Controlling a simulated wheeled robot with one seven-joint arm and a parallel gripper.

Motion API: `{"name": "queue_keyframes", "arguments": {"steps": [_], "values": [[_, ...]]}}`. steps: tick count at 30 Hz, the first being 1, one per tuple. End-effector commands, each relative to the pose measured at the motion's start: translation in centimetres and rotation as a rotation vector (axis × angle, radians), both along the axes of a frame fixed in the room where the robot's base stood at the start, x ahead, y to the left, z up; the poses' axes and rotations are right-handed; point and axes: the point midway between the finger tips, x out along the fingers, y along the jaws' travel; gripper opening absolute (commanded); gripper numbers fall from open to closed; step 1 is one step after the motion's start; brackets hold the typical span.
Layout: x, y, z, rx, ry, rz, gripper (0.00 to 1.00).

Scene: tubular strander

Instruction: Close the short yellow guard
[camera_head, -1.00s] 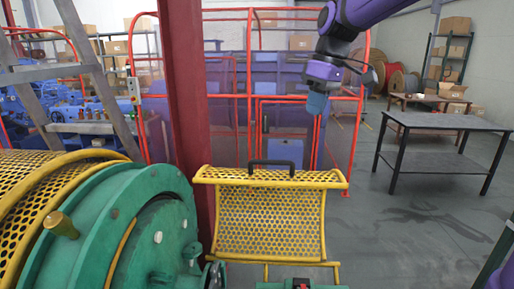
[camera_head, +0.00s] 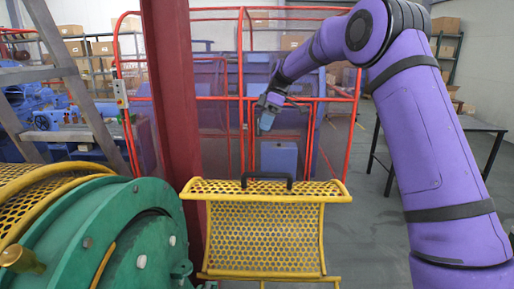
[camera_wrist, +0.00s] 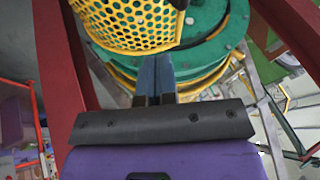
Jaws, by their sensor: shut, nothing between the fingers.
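The short yellow guard (camera_head: 265,235) is a perforated, curved panel with a black handle (camera_head: 267,176) on its top edge. It stands raised, to the right of the green machine drum (camera_head: 130,235). My gripper (camera_head: 265,121) is above and beyond the handle in the head view, apart from the guard. In the wrist view my gripper's fingers (camera_wrist: 154,75) are together and empty. They point toward yellow perforated mesh (camera_wrist: 130,22) and the green drum (camera_wrist: 210,60). I cannot tell for sure whether that mesh is the short guard.
A red post (camera_head: 177,100) stands just left of the guard, close to it. A red-framed fence (camera_head: 243,80) is behind my gripper. A dark table (camera_head: 485,125) stands at the right, partly hidden by my arm. Bare floor shows right of the guard.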

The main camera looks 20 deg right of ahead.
Motion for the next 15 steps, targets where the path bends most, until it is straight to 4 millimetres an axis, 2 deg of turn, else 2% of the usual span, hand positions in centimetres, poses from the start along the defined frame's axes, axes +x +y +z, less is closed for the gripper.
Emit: {"name": "queue_keyframes", "arguments": {"steps": [5, 15], "values": [[-0.7, 1.1, -1.9, -0.001, 0.005, 0.000, 0.00], [-2.4, 3.8, -7.4, -0.002, 0.004, -0.001, 0.00]]}}
